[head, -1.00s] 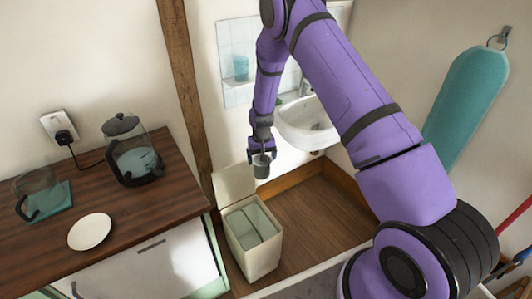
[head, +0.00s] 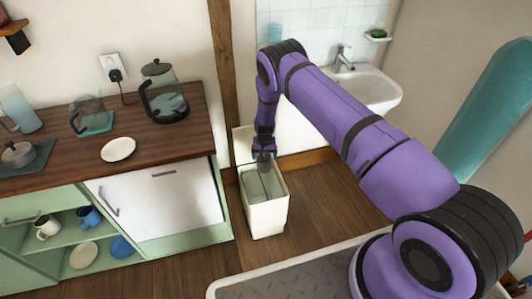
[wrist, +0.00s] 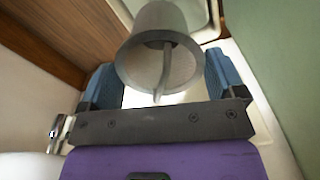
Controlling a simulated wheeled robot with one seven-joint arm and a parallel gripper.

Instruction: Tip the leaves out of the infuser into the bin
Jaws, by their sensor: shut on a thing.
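The infuser (head: 263,158) is a small grey cup, held low over the back part of the open bin. In the wrist view the infuser (wrist: 160,25) sits between the blue finger pads of my gripper (wrist: 163,78). Its round mouth faces the wrist camera, with a thin curved strip across it. The inside looks pale grey, and I cannot make out leaves. My gripper (head: 264,146) points down and is shut on the infuser. The cream bin (head: 268,216) stands on the floor with its lid raised at the back and a divider inside.
A wooden counter (head: 60,165) with a white plate (head: 118,149), a dark-handled glass pot (head: 165,100) and a glass jug (head: 88,115) is left of the bin. A white basin (head: 368,88) is behind right. Bare floor lies right of the bin.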

